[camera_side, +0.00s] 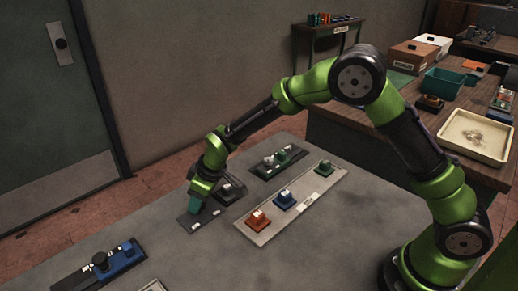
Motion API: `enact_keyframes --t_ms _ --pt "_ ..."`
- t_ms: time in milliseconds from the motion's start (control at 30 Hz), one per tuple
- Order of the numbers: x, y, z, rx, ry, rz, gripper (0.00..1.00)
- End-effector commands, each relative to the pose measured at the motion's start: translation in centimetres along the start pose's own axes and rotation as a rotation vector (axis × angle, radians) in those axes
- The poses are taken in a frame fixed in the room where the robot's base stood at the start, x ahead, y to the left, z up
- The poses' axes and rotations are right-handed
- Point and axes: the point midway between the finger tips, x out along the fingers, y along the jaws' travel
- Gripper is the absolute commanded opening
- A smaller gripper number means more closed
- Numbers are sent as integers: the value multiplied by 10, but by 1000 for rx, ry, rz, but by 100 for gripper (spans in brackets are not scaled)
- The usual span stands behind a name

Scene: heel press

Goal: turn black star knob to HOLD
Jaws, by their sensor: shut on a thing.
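My gripper (196,195) points down at the left part of a dark panel (183,219) on the grey table. It is shut on a small knob there, mostly hidden by the jaws. A teal part (194,206) shows just under the fingers; the knob's own colour and shape cannot be made out. A dark knob (230,190) sits on the same panel, right of my gripper. A black round knob (100,261) stands on a blue base at the lower left. I cannot tell which black knob is the star one. The HOLD mark is not readable.
A light panel (300,207) with orange (258,220), blue (285,200) and green (324,167) controls lies to the right. Another dark panel (262,174) lies behind. The table's front middle (215,255) is clear. A wooden bench (350,135) stands at the right.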

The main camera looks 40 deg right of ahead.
Motion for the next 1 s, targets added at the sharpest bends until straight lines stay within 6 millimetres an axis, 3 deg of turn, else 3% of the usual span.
enact_keyframes --t_ms 600,1000 --pt "0 -5 0 526 -5 221 0" --pt "0 -7 -1 749 -5 310 0"
